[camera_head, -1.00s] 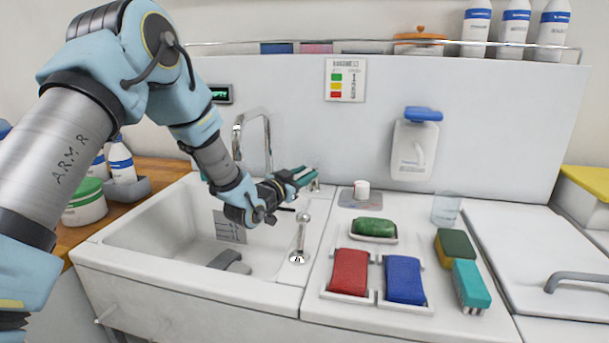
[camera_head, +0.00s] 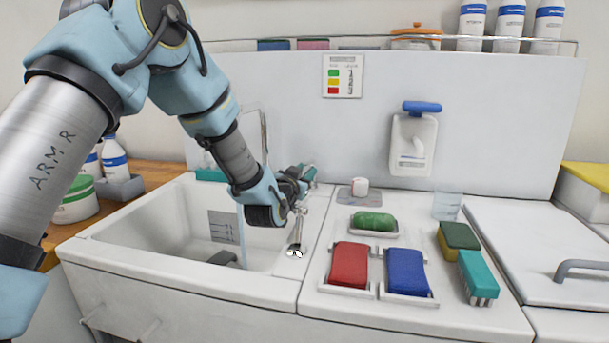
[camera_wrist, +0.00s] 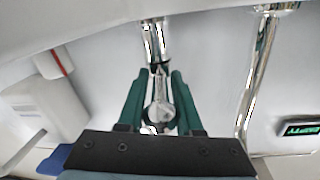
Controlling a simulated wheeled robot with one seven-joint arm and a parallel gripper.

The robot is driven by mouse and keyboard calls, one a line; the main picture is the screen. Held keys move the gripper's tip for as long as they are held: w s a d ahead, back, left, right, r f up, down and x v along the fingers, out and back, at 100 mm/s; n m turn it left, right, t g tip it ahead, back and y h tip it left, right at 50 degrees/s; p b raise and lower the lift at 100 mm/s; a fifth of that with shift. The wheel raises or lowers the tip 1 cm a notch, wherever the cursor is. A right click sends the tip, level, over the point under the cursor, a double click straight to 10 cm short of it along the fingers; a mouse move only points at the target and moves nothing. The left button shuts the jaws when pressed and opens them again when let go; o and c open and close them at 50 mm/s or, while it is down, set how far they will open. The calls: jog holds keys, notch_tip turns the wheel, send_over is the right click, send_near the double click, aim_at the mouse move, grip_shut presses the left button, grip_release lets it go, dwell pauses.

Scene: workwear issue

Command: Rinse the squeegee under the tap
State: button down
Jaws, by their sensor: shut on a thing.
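My gripper (camera_head: 303,174) is at the back right of the sink, by the foot of the tall tap (camera_head: 265,135). In the wrist view its green fingers (camera_wrist: 158,105) are shut around a chrome lever (camera_wrist: 160,88) below a chrome cylinder. The tap's pipe (camera_wrist: 250,90) stands to the right there. A pale vertical strip (camera_head: 242,235), which looks like running water, drops into the sink (camera_head: 160,222). A teal bar (camera_head: 210,174) lies at the sink's back rim; I cannot tell whether it is the squeegee. A dark grey piece (camera_head: 222,257) lies in the basin.
A chrome post (camera_head: 296,240) stands on the sink's right rim, close under my gripper. Red (camera_head: 349,265) and blue (camera_head: 407,272) sponges, a green soap (camera_head: 374,222) and a clear cup (camera_head: 447,205) are to the right. A wrist-view display (camera_wrist: 300,129) reads "EMPTY".

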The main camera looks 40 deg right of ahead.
jog(key=c, duration=0.8)
grip_release()
jog(key=shift+o, duration=0.2)
jog(key=b+v, duration=0.3)
jog(key=v, duration=0.7)
jog(key=shift+s+a, duration=0.25)
jog(key=shift+a, duration=0.1)
jog(key=shift+o, duration=0.4)
